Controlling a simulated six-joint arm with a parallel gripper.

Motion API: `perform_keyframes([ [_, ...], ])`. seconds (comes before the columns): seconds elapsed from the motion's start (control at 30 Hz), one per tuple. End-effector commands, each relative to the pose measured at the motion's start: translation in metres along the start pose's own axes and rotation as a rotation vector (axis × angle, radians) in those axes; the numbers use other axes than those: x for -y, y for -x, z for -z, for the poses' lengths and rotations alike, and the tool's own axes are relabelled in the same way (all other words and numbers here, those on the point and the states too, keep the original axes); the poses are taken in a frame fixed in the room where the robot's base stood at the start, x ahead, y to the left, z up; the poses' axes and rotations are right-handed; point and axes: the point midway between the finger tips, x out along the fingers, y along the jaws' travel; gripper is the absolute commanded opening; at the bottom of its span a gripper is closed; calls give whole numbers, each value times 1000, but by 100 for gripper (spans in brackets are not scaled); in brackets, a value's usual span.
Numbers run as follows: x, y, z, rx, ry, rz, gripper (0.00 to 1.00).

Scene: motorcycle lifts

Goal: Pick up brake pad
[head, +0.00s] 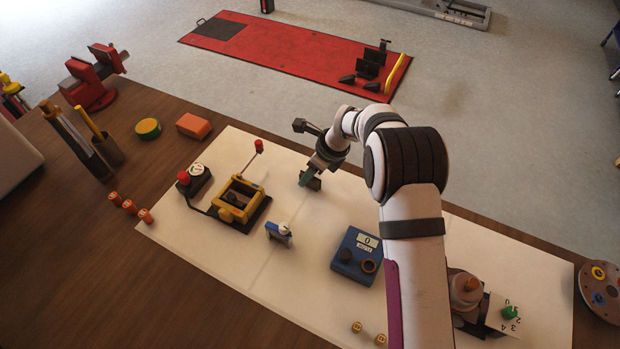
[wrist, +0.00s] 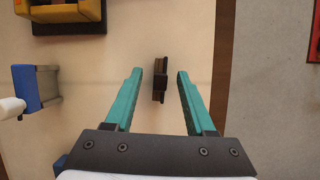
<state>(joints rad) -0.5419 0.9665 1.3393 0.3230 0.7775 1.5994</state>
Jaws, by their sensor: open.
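The brake pad appears to be the small dark, brown-edged piece (wrist: 160,82) on the pale mat. In the wrist view it stands narrow between my gripper's two teal fingers, with a gap on each side. My gripper (wrist: 159,74) is open and points down over it. In the head view my gripper (head: 307,178) is at the mat's far side, and the dark piece (head: 315,184) shows partly behind a finger. Whether the fingertips reach down to its level is hard to tell.
A blue block with a white knob (head: 280,232) and a yellow frame fixture (head: 238,200) stand left of my gripper. A blue device with a dial (head: 357,256) is nearer. The table's far edge runs close beyond the piece. The mat around it is clear.

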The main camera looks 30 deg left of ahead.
Motion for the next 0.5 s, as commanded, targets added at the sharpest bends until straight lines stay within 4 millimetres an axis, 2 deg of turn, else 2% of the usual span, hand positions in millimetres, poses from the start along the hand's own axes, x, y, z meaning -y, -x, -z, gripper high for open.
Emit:
perform_keyframes([
  [0.07,0,-6,0,0,-1,0,55],
  [0.27,0,-7,0,1,0,0,55],
  [0.5,0,-6,0,0,0,0,12],
])
